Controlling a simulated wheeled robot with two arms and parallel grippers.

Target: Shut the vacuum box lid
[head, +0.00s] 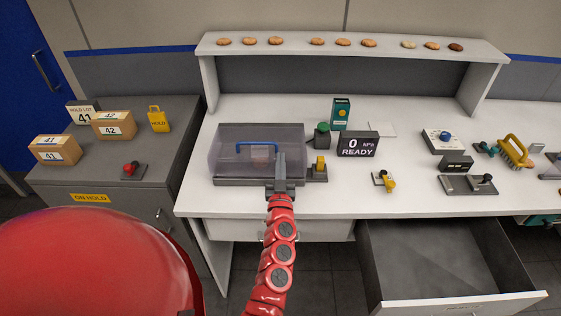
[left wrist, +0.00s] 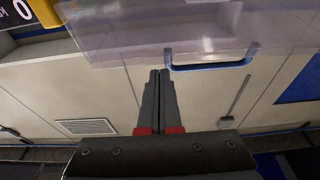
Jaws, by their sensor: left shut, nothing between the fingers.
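The vacuum box (head: 230,181) stands on the white bench, with a grey base and a clear, smoky lid (head: 225,150). A blue handle (head: 243,146) is on the lid. I cannot tell for sure how far the lid is raised. My left gripper (head: 281,156) is shut and empty, in front of the lid and just right of the handle. In the left wrist view, the lid (left wrist: 130,35) crosses the top, and its blue handle (left wrist: 210,67) is close beside my shut fingertips (left wrist: 160,72). Contact is not clear. My right gripper is not in view.
Right of the box are a yellow switch (head: 320,164), a green knob (head: 322,134) and a display (head: 357,147) reading 0 kPa READY. An open drawer (head: 455,303) juts out below the bench. A shelf (head: 385,52) with several biscuits runs behind. Cartons (head: 55,150) stand at left.

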